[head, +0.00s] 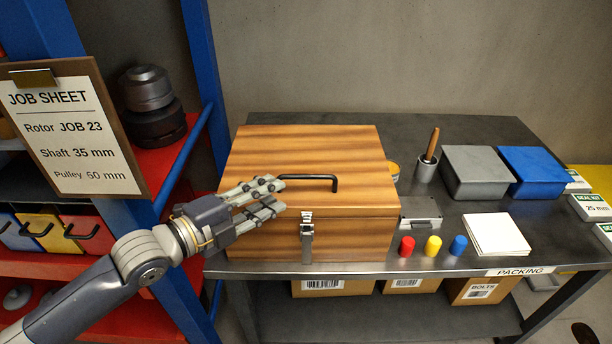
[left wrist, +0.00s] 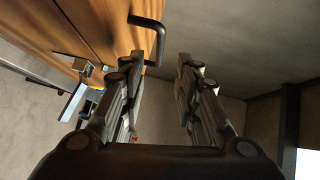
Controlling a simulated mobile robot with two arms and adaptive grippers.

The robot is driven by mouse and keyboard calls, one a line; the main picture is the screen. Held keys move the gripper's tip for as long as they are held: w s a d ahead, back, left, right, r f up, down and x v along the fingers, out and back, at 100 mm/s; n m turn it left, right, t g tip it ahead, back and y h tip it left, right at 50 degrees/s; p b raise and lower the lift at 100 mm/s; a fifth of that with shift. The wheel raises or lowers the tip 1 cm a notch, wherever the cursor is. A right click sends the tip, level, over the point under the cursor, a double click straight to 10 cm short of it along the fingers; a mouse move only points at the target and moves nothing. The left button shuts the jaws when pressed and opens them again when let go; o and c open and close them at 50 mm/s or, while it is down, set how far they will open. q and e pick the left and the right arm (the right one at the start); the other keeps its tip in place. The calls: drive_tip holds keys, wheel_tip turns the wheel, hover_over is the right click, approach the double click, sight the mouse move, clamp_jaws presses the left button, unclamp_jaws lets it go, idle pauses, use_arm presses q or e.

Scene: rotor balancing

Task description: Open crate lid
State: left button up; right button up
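The wooden crate (head: 340,236) stands on the left part of the dark table, with its striped lid (head: 330,150) down. A black handle (head: 325,178) is on top of the lid, and a metal latch (head: 307,235) is on the front. My left gripper (head: 280,192) is just left of the handle in the head view, fingers apart and empty. In the left wrist view, the open gripper (left wrist: 155,80) has the handle (left wrist: 150,35) beyond its fingertips. I cannot tell whether a finger touches the lid. My right gripper is not in view.
The table (head: 440,215) also holds a grey box (head: 478,172), a blue box (head: 532,172), a brush cup (head: 425,170), colored markers (head: 433,246) and white paper (head: 496,235). A blue-framed rack (head: 205,80) with a job sheet (head: 72,130) stands close on the left.

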sight(304, 178)
use_arm(q)
drive_tip(key=p+x, duration=0.3)
drive_tip(key=x, duration=0.6)
drive_tip(key=shift+w+d, duration=0.1)
drive_tip(key=shift+w+d+f, duration=0.15)
drive_tip(key=shift+w+d, duration=0.35)
clamp_jaws()
